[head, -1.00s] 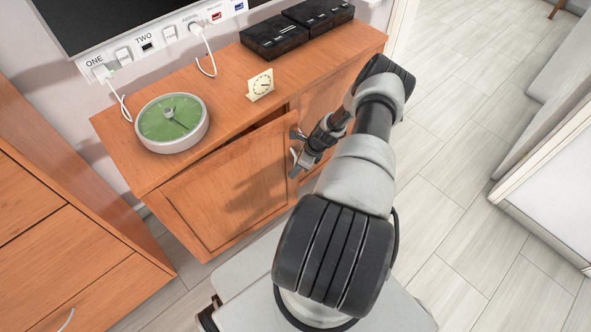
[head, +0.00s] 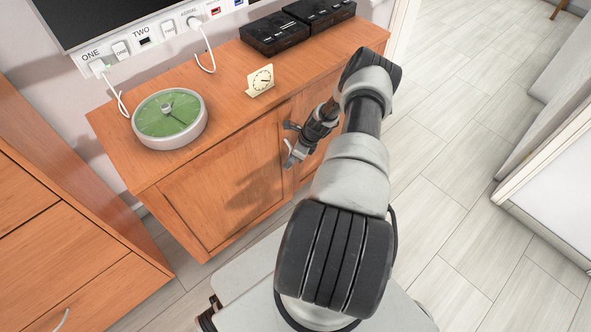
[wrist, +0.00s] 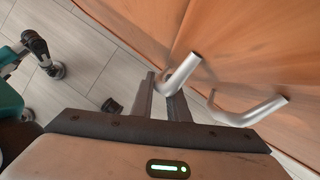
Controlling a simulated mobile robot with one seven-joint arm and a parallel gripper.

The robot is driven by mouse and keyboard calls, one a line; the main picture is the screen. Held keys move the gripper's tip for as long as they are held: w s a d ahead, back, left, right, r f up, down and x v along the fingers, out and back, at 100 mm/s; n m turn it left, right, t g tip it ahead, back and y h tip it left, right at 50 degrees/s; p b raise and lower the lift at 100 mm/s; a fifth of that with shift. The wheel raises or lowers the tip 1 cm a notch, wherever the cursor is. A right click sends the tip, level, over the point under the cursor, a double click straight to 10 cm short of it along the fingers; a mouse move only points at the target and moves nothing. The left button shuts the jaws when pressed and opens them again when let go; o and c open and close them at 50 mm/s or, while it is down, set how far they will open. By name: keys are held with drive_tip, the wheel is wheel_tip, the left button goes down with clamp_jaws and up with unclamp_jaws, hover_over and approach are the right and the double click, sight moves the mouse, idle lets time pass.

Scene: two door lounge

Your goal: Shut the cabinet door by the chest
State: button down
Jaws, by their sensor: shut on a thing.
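The cabinet door by the chest (head: 225,185) is the left door of the wooden cabinet (head: 225,88). In the head view it lies flush or almost flush with the front, and no clear gap shows along its top edge. My gripper (head: 297,140) is at the door's right edge, beside the right door (head: 308,110). In the wrist view its fingers (wrist: 165,105) are shut on a metal bar handle (wrist: 187,70). A second bar handle (wrist: 250,112) is close to the right of them, free. My arm hides part of the right door.
A wooden chest of drawers (head: 60,225) stands at the left. A green clock (head: 169,118), a small clock card (head: 260,80) and black boxes (head: 273,33) are on the cabinet top. A power strip (head: 155,32) runs behind. Tiled floor (head: 450,130) is open at the right.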

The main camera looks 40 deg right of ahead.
sight(283, 158)
drive_tip(key=shift+w+r+b, duration=0.15)
drive_tip(key=shift+w+b, duration=0.2)
drive_tip(key=shift+w, duration=1.05)
drive_tip(key=c, duration=1.7)
unclamp_jaws()
drive_tip(key=shift+w, duration=0.1)
drive_tip(key=shift+c, duration=0.2)
drive_tip(key=p+v, duration=0.3)
drive_tip(key=v, duration=1.4)
drive_tip(key=shift+s, duration=0.45)
